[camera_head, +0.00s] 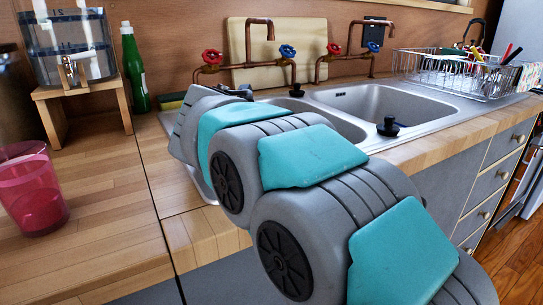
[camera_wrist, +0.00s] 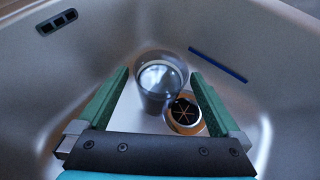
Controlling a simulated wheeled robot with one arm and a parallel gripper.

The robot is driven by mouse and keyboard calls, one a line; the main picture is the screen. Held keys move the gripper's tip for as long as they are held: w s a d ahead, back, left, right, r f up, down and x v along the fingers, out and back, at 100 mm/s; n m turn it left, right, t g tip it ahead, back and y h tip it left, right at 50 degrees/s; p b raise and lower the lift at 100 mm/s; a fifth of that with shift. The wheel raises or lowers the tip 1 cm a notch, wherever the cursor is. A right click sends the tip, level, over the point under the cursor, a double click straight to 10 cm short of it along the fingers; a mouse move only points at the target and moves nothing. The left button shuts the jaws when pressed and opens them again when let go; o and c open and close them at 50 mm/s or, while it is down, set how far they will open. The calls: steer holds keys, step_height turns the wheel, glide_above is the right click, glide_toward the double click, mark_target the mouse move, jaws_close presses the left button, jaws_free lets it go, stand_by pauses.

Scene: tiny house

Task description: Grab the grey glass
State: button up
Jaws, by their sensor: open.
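The grey glass (camera_wrist: 158,82) stands in a sink basin in the wrist view, see-through grey with a pale rim facing up. It is beside the drain (camera_wrist: 185,113) and partly overlaps it in the picture. My gripper (camera_wrist: 160,85) is open, with one green finger on each side of the glass in the picture. I cannot tell whether the fingertips are level with the glass or still above it. No contact is visible. In the head view my arm covers the left basin, so the glass and fingertips are hidden there.
Basin walls (camera_wrist: 75,65) surround the gripper, and a blue stick (camera_wrist: 218,65) lies at the right. Taps (camera_head: 290,65) rise behind the sink. A pink cup (camera_head: 35,190) stands on the left counter, a green bottle (camera_head: 134,72) behind it. A dish rack (camera_head: 455,75) is at right.

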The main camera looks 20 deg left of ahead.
steer(key=shift+r+x, duration=0.1)
steer(key=shift+x, duration=1.2)
steer(key=shift+r+x, duration=0.15)
steer(key=shift+x, duration=1.15)
steer(key=shift+w, duration=0.15)
jaws_close()
